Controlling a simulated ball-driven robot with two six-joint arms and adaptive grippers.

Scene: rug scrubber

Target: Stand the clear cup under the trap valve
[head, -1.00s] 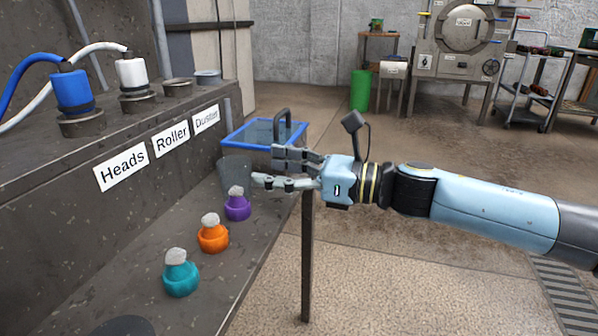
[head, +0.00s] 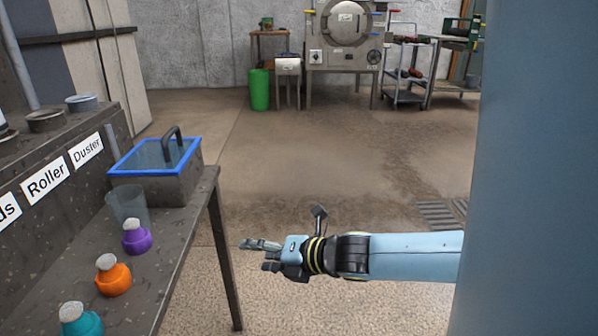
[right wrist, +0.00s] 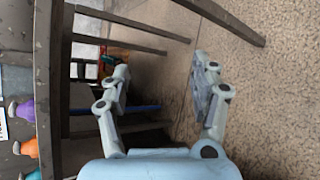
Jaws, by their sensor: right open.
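The clear cup (head: 127,204) stands upright on the grey bench, just in front of the blue-rimmed box and behind the purple bottle. My right gripper (head: 258,255) is open and empty, out past the bench's right edge and apart from the cup. In the right wrist view its two fingers (right wrist: 160,72) are spread with nothing between them. I cannot make out the trap valve in these views. My left gripper is not in view.
Purple (head: 136,238), orange (head: 113,277) and teal (head: 80,320) bottles line the bench (head: 165,250). The blue-rimmed lidded box (head: 165,185) stands at its far end. A steel machine (head: 345,55), a green bin (head: 259,90) and a trolley (head: 405,95) stand at the back. The middle floor is clear.

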